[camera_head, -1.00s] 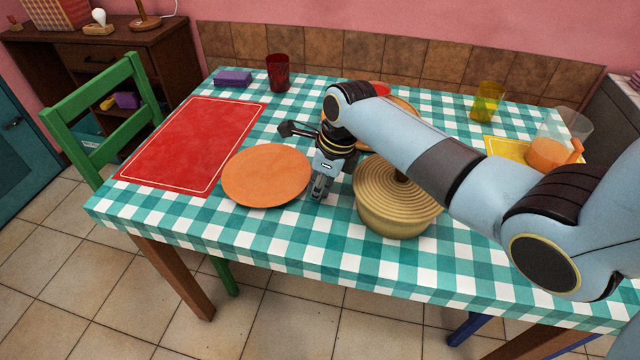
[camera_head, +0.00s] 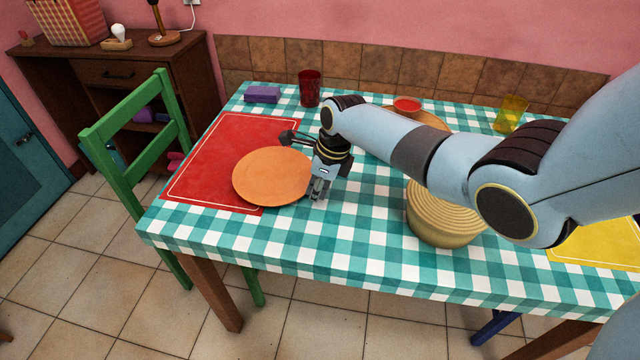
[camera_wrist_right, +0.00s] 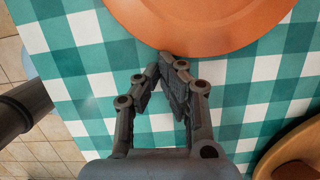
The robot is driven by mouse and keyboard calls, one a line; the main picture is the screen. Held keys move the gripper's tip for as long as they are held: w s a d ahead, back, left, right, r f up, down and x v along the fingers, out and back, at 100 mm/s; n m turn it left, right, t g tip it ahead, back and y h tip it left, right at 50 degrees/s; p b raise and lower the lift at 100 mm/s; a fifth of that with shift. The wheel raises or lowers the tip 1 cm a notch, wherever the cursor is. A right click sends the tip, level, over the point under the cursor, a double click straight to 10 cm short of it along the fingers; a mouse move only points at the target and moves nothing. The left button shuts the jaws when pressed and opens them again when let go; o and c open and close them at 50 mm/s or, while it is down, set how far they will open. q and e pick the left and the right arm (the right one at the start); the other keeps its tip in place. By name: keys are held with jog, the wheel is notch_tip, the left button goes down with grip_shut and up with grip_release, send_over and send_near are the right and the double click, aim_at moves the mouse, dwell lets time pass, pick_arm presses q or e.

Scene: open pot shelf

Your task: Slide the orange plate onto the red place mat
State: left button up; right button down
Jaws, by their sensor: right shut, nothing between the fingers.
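The orange plate (camera_head: 272,176) lies flat on the table, its left part over the red place mat (camera_head: 213,160) and its right edge over the checked cloth. My right gripper (camera_head: 318,193) is low at the plate's right edge, pointing down, shut and empty. In the right wrist view the shut fingertips (camera_wrist_right: 168,62) are at the rim of the orange plate (camera_wrist_right: 200,15); whether they touch it I cannot tell for sure. The mat is not visible in the wrist view. My left gripper is not in view.
A tan ribbed pot (camera_head: 440,217) stands right of my gripper, partly behind my arm. A red cup (camera_head: 310,88), a purple block (camera_head: 262,94) and a yellow cup (camera_head: 510,113) stand toward the back. A green chair (camera_head: 135,150) is at the left edge.

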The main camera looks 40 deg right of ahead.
aim_at(268, 186)
jog(key=w+a, duration=0.1)
jog(key=w+a+b, duration=0.1)
jog(key=w+a, duration=0.1)
jog(key=shift+w+f, duration=0.15)
jog(key=shift+w, duration=0.1)
jog(key=w+a+b, duration=0.2)
jog(key=w, duration=0.1)
jog(key=w+a+b, duration=0.1)
jog(key=w, duration=0.1)
jog(key=shift+w+a+f, duration=0.1)
jog(key=shift+w+a, duration=0.05)
jog(key=shift+a, duration=0.25)
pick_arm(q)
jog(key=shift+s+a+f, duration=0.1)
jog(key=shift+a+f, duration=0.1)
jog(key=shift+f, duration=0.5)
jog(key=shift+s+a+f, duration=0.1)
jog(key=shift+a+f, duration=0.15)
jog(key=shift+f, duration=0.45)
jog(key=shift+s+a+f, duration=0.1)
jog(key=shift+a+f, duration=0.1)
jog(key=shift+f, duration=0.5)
pick_arm(e)
jog(key=shift+r, duration=0.2)
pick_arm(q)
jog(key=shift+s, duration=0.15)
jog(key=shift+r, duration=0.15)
pick_arm(e)
jog(key=shift+r, duration=0.1)
